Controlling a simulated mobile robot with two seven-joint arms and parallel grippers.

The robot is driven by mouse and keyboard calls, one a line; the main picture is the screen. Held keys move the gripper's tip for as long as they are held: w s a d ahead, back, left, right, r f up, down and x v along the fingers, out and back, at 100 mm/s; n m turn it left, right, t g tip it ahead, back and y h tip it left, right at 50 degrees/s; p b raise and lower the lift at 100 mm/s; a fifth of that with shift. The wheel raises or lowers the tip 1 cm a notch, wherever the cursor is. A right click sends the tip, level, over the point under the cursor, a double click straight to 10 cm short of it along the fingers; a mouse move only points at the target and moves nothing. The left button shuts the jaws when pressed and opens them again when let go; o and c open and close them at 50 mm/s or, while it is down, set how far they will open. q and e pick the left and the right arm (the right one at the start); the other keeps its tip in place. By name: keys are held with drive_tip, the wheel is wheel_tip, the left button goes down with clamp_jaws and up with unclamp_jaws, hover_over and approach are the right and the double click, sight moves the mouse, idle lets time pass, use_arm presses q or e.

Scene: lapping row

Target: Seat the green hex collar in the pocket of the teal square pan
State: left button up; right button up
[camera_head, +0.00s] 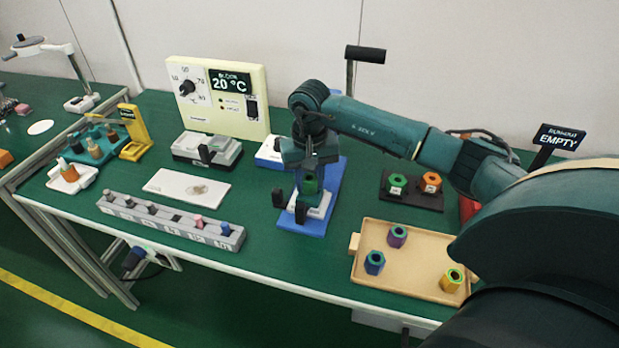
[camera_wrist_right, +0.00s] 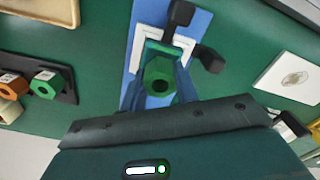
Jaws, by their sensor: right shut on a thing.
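My right gripper (camera_head: 309,178) is shut on the green hex collar (camera_head: 309,186), holding it upright over the white fixture (camera_head: 318,210) on the blue board (camera_head: 330,180). A teal edge, apparently of the teal square pan (camera_wrist_right: 166,47), shows just beyond the collar inside the white fixture. The collar and fingers hide most of the pan and its pocket. I cannot tell whether the collar touches it. My left gripper is not in view.
Black clamp knobs (camera_head: 301,212) stand close by the fixture. A black stand (camera_head: 410,199) holds another green collar (camera_head: 395,184) and an orange one (camera_head: 431,182). A tan tray (camera_head: 405,268) holds blue, purple and yellow pieces.

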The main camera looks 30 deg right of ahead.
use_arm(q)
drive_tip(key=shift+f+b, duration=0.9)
use_arm(e)
drive_tip(key=shift+f, duration=1.1)
drive_tip(key=o, duration=0.7)
drive_tip(key=shift+r, duration=0.1)
drive_tip(key=o, duration=0.5)
drive_tip(key=shift+c, duration=0.2)
drive_tip(key=shift+s, duration=0.1)
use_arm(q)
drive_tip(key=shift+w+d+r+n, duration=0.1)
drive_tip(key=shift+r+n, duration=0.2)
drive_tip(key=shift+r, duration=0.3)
use_arm(e)
wheel_tip(320, 180, up, 13)
drive_tip(key=shift+r, duration=0.15)
